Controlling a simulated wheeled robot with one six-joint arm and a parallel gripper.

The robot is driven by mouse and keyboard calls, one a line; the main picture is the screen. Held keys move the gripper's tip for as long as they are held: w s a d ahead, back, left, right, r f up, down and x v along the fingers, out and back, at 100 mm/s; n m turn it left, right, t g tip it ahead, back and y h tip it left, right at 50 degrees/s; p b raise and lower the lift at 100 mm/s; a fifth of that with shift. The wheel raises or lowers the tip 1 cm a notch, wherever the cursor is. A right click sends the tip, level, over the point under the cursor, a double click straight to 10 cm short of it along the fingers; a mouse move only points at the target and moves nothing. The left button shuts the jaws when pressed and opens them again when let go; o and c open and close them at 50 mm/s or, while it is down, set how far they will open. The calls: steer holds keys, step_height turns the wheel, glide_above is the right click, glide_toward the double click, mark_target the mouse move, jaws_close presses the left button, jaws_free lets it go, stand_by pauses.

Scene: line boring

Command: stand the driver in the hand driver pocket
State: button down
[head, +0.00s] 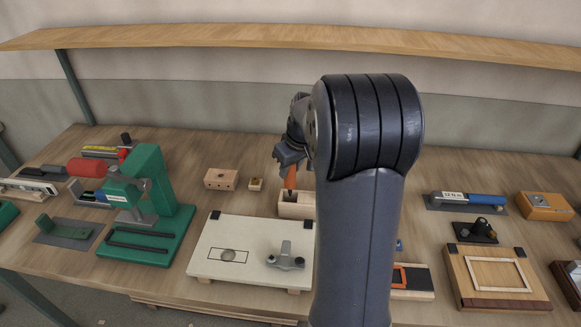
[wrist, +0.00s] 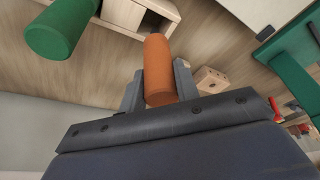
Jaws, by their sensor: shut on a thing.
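My gripper (head: 289,162) is shut on the orange handle of the driver (head: 290,178). In the wrist view the handle (wrist: 159,62) sits between the two grey fingers (wrist: 157,84). The driver points down at a pale wooden block (head: 293,208) with a dark opening in its top. The block also shows at the top of the wrist view (wrist: 122,13). The driver's lower end is hidden, so I cannot tell whether it is inside a pocket. My arm covers the block's right part in the head view.
A green handle (wrist: 62,28) stands near the block in the wrist view. A drilled wooden block (head: 221,179) and a small one (head: 255,184) lie to the left. A green press (head: 150,205) stands further left. A pale board (head: 215,262) lies in front.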

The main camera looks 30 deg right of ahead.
mark_target(291, 181)
steer(key=shift+f, duration=0.1)
steer(key=shift+f+b, duration=0.65)
steer(key=shift+f, duration=0.05)
stand_by(0.6)
steer(key=shift+f+b, duration=0.65)
steer(key=shift+f, duration=0.15)
stand_by(0.5)
steer(key=shift+f+b, duration=0.6)
steer(key=shift+f, duration=0.2)
steer(key=shift+f, duration=0.1)
stand_by(0.3)
